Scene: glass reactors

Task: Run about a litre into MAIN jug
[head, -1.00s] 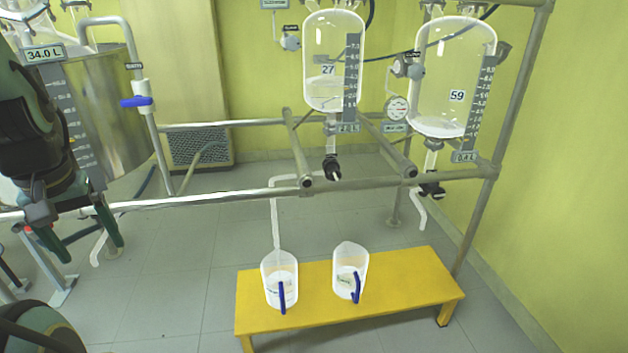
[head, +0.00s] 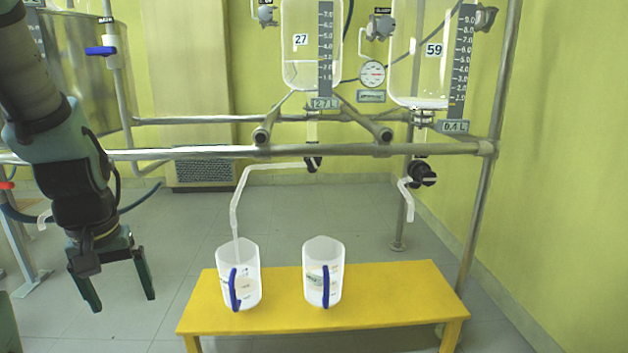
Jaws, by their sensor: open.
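Two clear jugs with blue handles, a left jug (head: 246,285) and a right jug (head: 333,280), stand upright on a yellow bench. Each has a small label too small to read, so I cannot tell which is MAIN. Glass vessel 27 (head: 298,72) holds some liquid, its plate reading 2.7 L. Below it is a dark valve (head: 312,163). Its pale outlet tube (head: 236,200) bends left and down to the left jug's mouth. Vessel 59 (head: 405,60) reads 0.4 L, with a black valve (head: 424,173) and short spout (head: 406,198). My gripper (head: 122,298) is open and empty, left of the bench.
The yellow bench (head: 385,290) has free room right of the jugs. A horizontal rail (head: 210,153) crosses in front of the vessels, with two bars (head: 365,118) running back. A blue-handled valve (head: 101,50) is on a pipe at upper left.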

